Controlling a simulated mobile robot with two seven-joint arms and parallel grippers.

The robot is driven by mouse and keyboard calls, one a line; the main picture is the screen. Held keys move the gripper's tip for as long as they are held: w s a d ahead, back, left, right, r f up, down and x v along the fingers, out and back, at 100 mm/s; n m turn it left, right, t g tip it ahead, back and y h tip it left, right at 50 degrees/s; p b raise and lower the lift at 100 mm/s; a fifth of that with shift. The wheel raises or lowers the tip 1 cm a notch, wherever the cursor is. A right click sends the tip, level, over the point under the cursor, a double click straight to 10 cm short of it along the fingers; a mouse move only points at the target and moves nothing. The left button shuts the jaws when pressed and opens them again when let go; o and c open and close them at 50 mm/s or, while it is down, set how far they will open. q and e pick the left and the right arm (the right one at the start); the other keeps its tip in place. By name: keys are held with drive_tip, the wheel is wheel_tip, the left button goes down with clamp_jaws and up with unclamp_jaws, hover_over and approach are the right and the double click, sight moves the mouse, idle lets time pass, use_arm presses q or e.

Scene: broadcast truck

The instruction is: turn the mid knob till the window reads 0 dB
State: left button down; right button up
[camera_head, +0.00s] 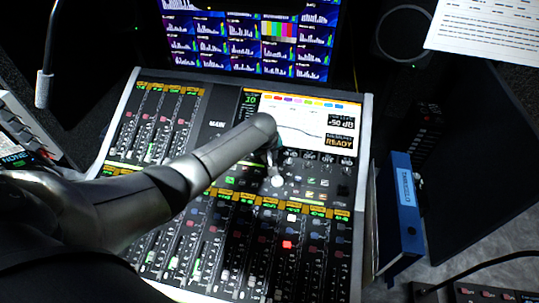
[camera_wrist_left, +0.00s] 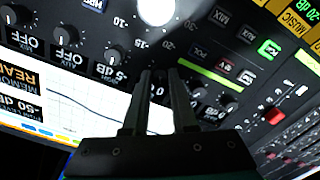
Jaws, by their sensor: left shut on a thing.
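The console's upper right section holds a row of small dark knobs with lit white readout windows. My left gripper (camera_head: 273,160) reaches down to this row in the head view. In the left wrist view its fingertips (camera_wrist_left: 159,76) are shut on a small knob in line with the knob marked 5 dB (camera_wrist_left: 112,55); this seems to be the mid knob, mostly hidden by the fingers. Its window (camera_wrist_left: 158,90) is partly covered between the fingers; a 0 shows, but I cannot read the full value. My right gripper is in neither view.
A large white knob (camera_head: 277,181) stands close to the gripper. The console screen (camera_head: 300,118) shows a curve, -50 dB and READY. Faders fill the console's front. A blue binder (camera_head: 402,205) stands at the right, a gooseneck microphone (camera_head: 44,88) at the left.

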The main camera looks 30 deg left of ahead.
use_arm(q)
drive_tip(key=c, duration=0.7)
unclamp_jaws()
drive_tip(key=shift+c, duration=0.2)
drive_tip(key=shift+r, duration=0.1)
drive_tip(key=shift+s+r, duration=0.1)
drive_tip(key=shift+r, duration=0.15)
drive_tip(key=p+v, duration=0.3)
drive_tip(key=v, duration=1.1)
drive_tip(key=shift+r+p, duration=0.2)
drive_tip(key=shift+p, duration=0.2)
drive_tip(key=shift+s, duration=0.15)
